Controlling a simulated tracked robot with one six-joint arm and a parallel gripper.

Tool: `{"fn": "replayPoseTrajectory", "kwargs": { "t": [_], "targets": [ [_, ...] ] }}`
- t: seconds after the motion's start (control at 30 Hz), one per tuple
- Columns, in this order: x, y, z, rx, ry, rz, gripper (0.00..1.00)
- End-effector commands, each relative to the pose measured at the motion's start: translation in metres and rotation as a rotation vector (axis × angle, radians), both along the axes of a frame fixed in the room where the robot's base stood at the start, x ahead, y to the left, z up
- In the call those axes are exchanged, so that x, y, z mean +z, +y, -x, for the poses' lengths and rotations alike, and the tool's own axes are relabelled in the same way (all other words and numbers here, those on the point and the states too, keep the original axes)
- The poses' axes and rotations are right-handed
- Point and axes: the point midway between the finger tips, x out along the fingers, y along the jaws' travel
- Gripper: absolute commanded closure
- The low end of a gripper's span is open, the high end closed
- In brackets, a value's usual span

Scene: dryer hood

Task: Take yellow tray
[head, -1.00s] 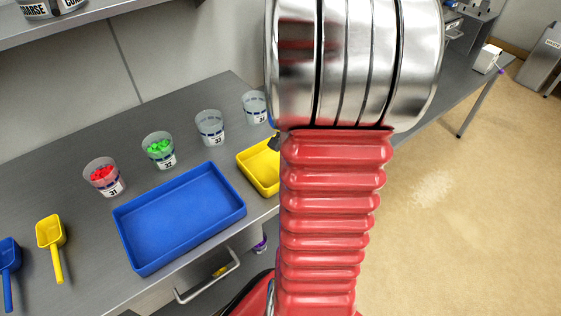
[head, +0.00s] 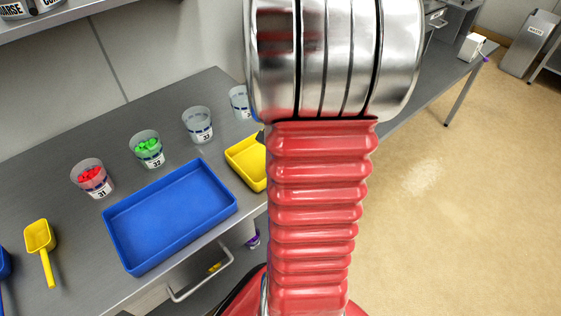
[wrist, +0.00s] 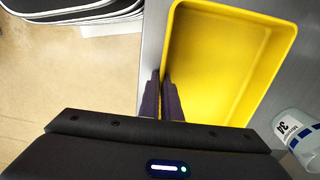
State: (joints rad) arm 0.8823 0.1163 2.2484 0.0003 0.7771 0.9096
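The yellow tray (head: 246,160) is on the grey bench to the right of the blue tray, partly hidden behind my red arm. In the wrist view the tray (wrist: 225,55) fills the upper right, empty inside. My gripper (wrist: 161,80) is at its left wall, with two dark fingers close together, one outside the wall and one over the inside. It looks shut on the rim. In the head view my arm hides nearly all of the gripper.
The blue tray (head: 170,215) lies left of the yellow one. Cups with red pieces (head: 92,178) and green pieces (head: 148,149) and clear cups (head: 198,125) stand behind. A yellow scoop (head: 40,240) lies at left. The floor at right is clear.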

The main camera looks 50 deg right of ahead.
Motion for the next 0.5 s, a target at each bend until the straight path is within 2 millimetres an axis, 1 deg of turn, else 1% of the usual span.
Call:
{"fn": "replayPoseTrajectory", "kwargs": {
  "t": [0.17, 0.27, 0.5],
  "targets": [
    [0.016, -0.001, -0.001, 0.000, -0.003, 0.004, 1.00],
    [0.031, -0.001, -0.001, 0.000, -0.004, 0.005, 1.00],
    [0.074, -0.001, -0.001, 0.000, -0.004, 0.005, 1.00]
  ]
}}
